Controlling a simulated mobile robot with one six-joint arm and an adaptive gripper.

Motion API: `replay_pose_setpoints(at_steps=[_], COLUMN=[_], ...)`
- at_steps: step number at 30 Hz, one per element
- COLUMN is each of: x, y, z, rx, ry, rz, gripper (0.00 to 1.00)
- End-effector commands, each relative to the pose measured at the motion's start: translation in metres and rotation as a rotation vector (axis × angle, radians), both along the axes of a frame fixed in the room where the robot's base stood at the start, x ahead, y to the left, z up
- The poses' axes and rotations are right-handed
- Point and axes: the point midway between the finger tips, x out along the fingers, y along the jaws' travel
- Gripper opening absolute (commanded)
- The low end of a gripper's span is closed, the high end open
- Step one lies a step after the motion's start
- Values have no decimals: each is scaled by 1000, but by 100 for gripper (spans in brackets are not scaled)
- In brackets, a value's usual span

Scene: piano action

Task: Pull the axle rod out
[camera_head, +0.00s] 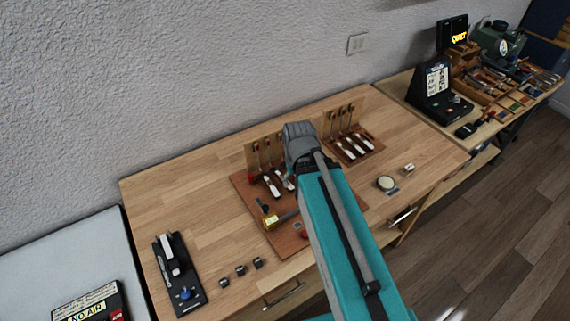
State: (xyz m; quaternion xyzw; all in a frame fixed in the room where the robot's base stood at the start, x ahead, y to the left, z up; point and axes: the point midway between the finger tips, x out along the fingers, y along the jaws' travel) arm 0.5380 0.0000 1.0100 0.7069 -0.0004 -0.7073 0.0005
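A brown wooden board (238,181) with a piano action model lies on the workbench. Small upright hammers (262,152) and black-and-white keys (270,186) stand along its back. A yellow block (271,222) sits near the board's front, with a short grey bar (288,215) beside it running toward my arm. I cannot tell whether this bar is the axle rod. My teal arm reaches over the board's right part and covers much of it. My gripper is hidden behind my arm, so its fingers and any contact are not visible.
A second key model (372,147) stands behind right of my arm. A round dial (386,183) lies to the right. A black stand (180,275) and several small dark blocks (240,270) are at the front left. The bench's left back is clear.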

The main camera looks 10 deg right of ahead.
Motion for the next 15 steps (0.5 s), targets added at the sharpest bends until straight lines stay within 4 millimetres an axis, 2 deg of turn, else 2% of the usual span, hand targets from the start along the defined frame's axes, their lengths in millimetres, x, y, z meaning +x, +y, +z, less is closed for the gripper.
replay_pose_setpoints(at_steps=[2,8,13,15], x=[0,4,17,25], y=[0,1,7,11], z=[0,0,-1,-2], rx=[0,8,38,58], ry=[0,2,10,17], rz=[0,-29,-140,-213], gripper=[72,35,4,0])
